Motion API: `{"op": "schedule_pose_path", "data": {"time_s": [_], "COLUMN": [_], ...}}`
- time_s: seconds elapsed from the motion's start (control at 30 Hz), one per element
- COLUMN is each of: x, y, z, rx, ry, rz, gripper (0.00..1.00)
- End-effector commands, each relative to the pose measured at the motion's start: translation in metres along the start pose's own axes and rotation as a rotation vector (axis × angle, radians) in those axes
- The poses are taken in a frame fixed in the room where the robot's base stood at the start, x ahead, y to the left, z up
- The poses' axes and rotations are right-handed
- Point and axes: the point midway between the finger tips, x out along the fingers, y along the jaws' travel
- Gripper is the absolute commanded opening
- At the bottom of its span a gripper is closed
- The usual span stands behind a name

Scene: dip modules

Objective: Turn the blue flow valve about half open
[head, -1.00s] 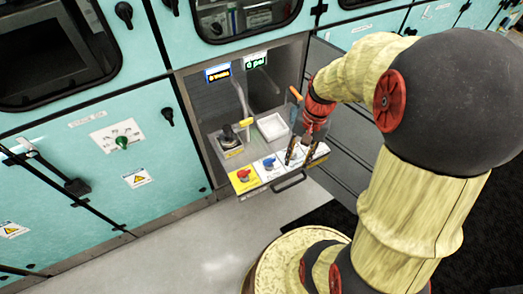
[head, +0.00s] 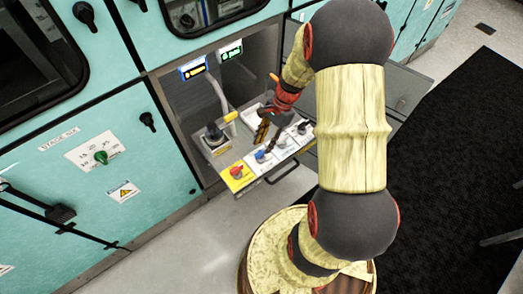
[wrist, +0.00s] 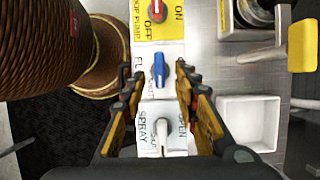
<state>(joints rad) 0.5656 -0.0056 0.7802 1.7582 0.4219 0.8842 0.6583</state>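The blue flow valve (wrist: 158,70) is a small blue lever knob on a white panel in the wrist view. Its handle lies nearly vertical in the picture. The panel lettering is partly hidden by my left finger. My gripper (wrist: 159,75) is open, with one finger on each side of the blue knob and visible gaps between. In the head view the blue knob (head: 261,156) sits near the front of the pulled-out shelf, just below my gripper (head: 267,141), whose fingers point down. I cannot tell the exact height between fingertips and knob.
A red pump knob (wrist: 156,10) on a yellow OFF/ON panel is beside the blue knob. On the other side is a white spray knob (wrist: 162,135). A white tray (wrist: 250,121) and a yellow-ended lever (wrist: 301,46) lie to the right. A handle bar (head: 283,173) fronts the shelf.

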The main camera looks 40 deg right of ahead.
Motion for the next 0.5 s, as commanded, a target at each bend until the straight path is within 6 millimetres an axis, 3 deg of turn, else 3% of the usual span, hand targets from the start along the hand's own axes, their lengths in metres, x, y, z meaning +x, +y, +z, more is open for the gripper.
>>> {"op": "schedule_pose_path", "data": {"time_s": [0.03,0.2,0.5], "x": [0.012,0.034,0.038], "y": [0.000,0.000,0.000], "z": [-0.001,-0.001,0.000], "rx": [-0.001,-0.002,-0.002], "ry": [-0.001,0.000,0.001], "rz": [0.002,0.001,0.000], "gripper": [0.30,0.30,0.30]}}
